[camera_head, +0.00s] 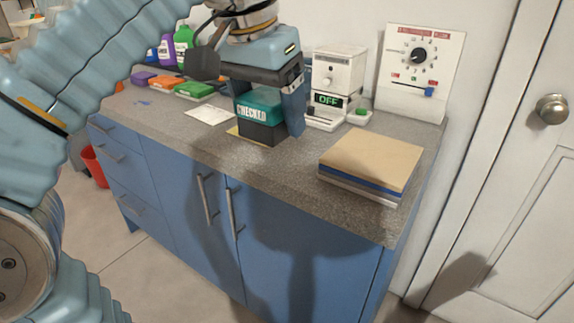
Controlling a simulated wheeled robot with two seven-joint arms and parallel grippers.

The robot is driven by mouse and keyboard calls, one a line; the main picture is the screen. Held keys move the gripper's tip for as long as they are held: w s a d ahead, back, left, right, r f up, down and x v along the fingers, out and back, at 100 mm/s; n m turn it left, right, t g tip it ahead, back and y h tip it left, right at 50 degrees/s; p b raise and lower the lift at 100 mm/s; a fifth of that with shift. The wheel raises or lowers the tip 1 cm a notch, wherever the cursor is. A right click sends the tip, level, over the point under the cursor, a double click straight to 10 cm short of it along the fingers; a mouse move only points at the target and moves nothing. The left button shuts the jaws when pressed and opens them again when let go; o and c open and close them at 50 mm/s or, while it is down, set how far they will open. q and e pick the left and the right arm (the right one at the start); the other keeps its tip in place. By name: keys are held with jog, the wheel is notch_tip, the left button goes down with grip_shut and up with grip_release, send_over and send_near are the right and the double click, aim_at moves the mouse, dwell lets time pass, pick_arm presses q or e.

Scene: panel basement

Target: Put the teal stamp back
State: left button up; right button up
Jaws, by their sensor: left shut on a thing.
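The teal stamp (260,107), with "CHECKED" in white on its front and a dark lower block, is between the fingers of my left gripper (266,103). The gripper points down and is shut on it. The stamp is upright, at or just above the grey counter (240,152); I cannot tell if its bottom touches. A small yellowish edge shows at its lower left, mostly hidden. Several coloured pads lie in a row at the back left: purple (143,77), orange (167,83) and green (195,89). My right gripper is out of view.
A white card (208,114) lies left of the stamp. A white device reading "OFF" (338,78) and a dial panel (417,65) stand behind, to the right. A stack of folders (371,160) fills the right front. Bottles (183,43) stand at the back left.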

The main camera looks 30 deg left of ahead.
pick_arm(q)
send_near(290, 157)
notch_tip(290, 157, up, 3)
jog(key=s+d, duration=0.2)
jog(key=s, duration=0.1)
jog(key=w+f, duration=0.1)
jog(key=w+a+f, duration=0.1)
jog(key=w+f, duration=0.1)
jog(key=shift+a+f, duration=0.1)
jog(key=shift+f, duration=0.2)
jog(key=x, duration=0.1)
jog(key=b+x, duration=0.1)
jog(key=x, duration=0.1)
jog(key=a+x, duration=0.1)
jog(key=shift+w+f+b, duration=0.3)
jog(key=shift+w, duration=0.1)
jog(key=shift+d+f, duration=0.15)
jog(key=shift+f, duration=0.25)
